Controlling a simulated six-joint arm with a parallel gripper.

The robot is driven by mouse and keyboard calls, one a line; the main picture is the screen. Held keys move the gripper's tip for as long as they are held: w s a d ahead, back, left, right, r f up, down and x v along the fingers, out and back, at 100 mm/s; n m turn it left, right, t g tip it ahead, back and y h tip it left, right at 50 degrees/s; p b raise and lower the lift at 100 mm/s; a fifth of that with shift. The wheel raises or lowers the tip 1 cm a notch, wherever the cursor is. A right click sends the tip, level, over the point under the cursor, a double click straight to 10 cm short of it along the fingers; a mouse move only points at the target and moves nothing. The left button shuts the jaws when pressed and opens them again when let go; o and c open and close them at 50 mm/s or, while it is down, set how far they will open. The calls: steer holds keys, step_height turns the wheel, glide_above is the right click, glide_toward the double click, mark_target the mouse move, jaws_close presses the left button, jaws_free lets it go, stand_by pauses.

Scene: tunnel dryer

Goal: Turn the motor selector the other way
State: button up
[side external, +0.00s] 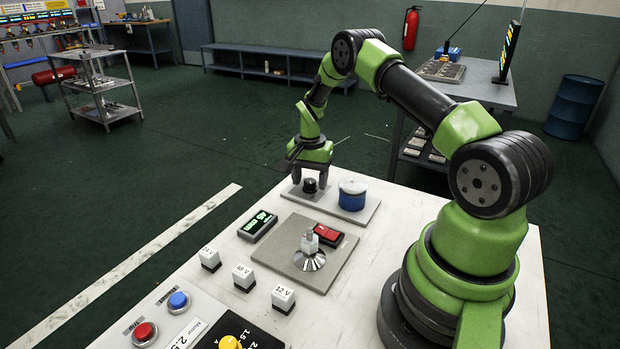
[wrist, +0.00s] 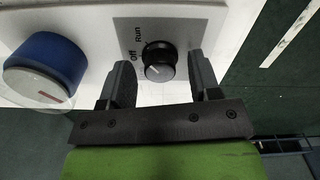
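The motor selector appears to be the small black round knob (wrist: 159,61) on a pale plate marked "Off" and "Run" in the wrist view. A short white mark shows on its face, but I cannot tell surely which label it points to. In the side view the knob (side external: 310,186) sits on the far plate, below my gripper (side external: 310,176). My gripper (wrist: 160,68) points down and is open, with one finger on each side of the knob. Gaps show between the fingers and the knob in the wrist view.
A blue round knob (side external: 352,195) stands close beside the selector on the same plate (side external: 331,212). Nearer are a green-lit display (side external: 258,226), a red rocker switch (side external: 327,235) and several white labelled blocks (side external: 283,297). The white table's (side external: 390,213) far edge lies just beyond the plate.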

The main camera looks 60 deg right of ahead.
mark_target(310, 181)
step_height(310, 181, up, 10)
stand_by(0.6)
